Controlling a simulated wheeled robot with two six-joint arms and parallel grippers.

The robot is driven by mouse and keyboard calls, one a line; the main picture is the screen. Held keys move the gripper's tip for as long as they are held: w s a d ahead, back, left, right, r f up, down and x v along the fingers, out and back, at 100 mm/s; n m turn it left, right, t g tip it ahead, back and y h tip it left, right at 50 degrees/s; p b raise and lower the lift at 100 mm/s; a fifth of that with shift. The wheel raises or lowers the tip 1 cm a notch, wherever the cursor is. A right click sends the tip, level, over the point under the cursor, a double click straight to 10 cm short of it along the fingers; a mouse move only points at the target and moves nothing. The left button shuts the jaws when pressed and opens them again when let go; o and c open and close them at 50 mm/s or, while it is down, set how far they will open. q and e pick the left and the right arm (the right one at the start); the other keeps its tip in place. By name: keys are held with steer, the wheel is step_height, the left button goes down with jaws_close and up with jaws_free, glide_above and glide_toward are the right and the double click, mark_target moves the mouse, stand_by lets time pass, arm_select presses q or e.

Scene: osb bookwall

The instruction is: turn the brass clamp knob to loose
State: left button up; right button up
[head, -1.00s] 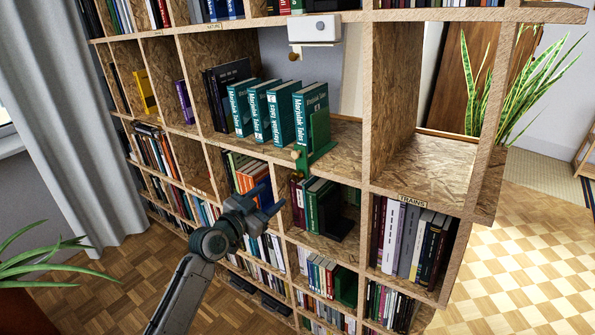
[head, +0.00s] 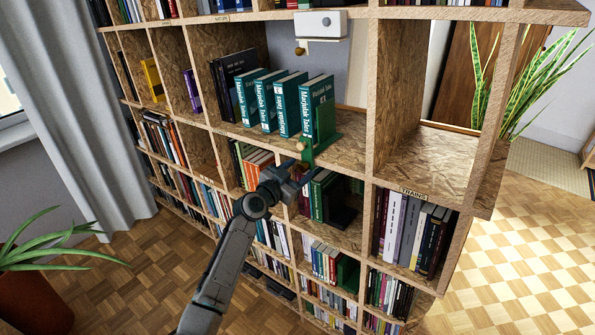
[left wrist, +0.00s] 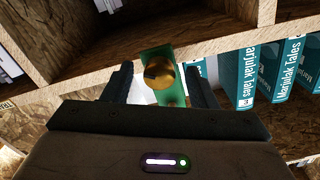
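The round brass clamp knob (left wrist: 159,74) is on the front of a green bookend clamp (head: 320,134) at the shelf edge. In the head view the knob (head: 302,146) is small, just beyond my left gripper. My left gripper (head: 298,170) is open and points up at it. In the left wrist view the dark fingers of my left gripper (left wrist: 159,82) stand apart, one on each side of the knob, with gaps showing. A dark mark crosses the knob's face. I cannot tell how deep the knob is between the fingers. My right gripper is not in view.
Teal books (head: 290,104) stand left of the clamp. A white box (head: 320,25) hangs above, with a small brown knob (head: 300,51) below it. The compartment to the right (head: 430,165) is empty.

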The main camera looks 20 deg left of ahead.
arm_select(q)
steer(key=c, duration=0.9)
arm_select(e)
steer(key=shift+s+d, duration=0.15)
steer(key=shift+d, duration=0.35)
